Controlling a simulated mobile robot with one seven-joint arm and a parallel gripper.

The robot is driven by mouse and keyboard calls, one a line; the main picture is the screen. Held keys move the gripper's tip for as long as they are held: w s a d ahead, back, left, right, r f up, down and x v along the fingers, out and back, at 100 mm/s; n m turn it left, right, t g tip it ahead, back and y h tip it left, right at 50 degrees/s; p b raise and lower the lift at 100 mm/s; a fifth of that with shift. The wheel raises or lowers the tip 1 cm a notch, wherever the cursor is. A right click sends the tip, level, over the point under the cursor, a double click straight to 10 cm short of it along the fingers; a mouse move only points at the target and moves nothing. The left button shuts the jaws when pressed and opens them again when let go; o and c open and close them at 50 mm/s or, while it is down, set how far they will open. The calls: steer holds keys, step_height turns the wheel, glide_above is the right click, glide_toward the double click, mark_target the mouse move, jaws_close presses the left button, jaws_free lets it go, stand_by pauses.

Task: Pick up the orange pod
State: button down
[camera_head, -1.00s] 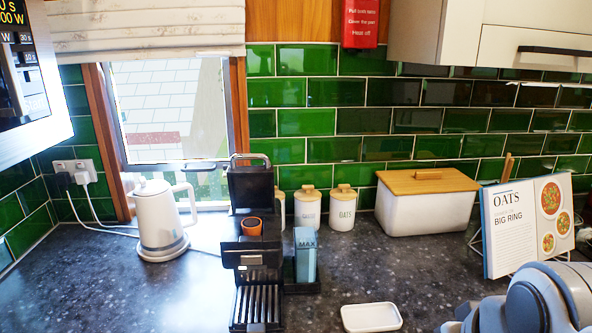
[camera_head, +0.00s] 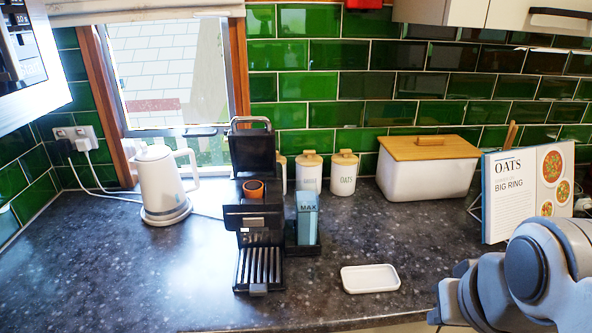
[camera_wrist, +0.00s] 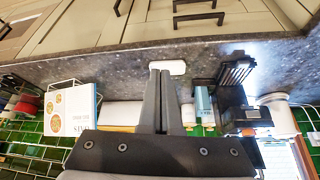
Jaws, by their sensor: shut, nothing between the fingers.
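The orange pod (camera_head: 253,188) sits in the upper part of the black coffee machine (camera_head: 254,220), under its raised lid. I cannot make out the pod clearly in the wrist view, where the coffee machine (camera_wrist: 238,100) stands right of my fingers. My gripper (camera_wrist: 160,74) is shut and empty, its fingertips overlapping the white dish in that view. It is apart from the pod. In the head view my arm links show at the lower right, but the fingers are not visible.
A white kettle (camera_head: 162,183) stands left of the machine. A blue water container (camera_head: 307,219) stands close on its right. A white dish (camera_head: 370,278), jars, a wooden-lidded box (camera_head: 428,175) and a cookbook (camera_head: 525,190) are further right. The front counter (camera_head: 190,285) is mostly clear.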

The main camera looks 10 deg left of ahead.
mark_target(257, 188)
steer(key=c, duration=1.5)
jaws_free()
steer(key=shift+c, duration=0.2)
